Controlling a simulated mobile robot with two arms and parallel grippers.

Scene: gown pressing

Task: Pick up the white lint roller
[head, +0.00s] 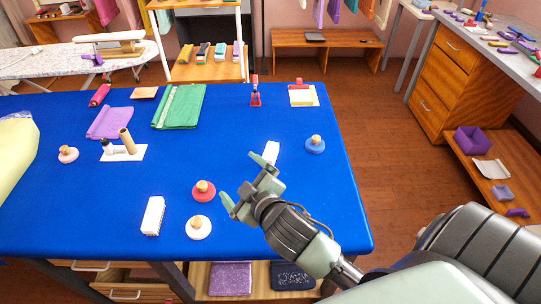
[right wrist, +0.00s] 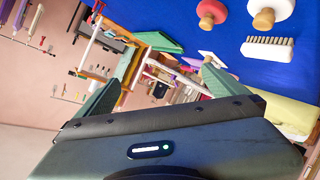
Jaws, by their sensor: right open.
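A small white and black object, which looks like the white lint roller (head: 108,147), lies on a white mat (head: 136,155) at the left of the blue table, beside a tan cylinder (head: 127,141). It is too small to make out clearly. My right gripper (head: 247,187) is open and empty above the table's right half, well to the right of the mat. Its two green fingers show apart in the right wrist view (right wrist: 163,76). My left gripper is not in view.
Near my right gripper are a red knobbed disc (head: 203,191), a white knobbed disc (head: 199,228), a white brush (head: 153,216), a blue knobbed disc (head: 316,145) and a partly hidden white block (head: 271,151). Folded green cloth (head: 180,106) and purple cloth (head: 110,122) lie farther back.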

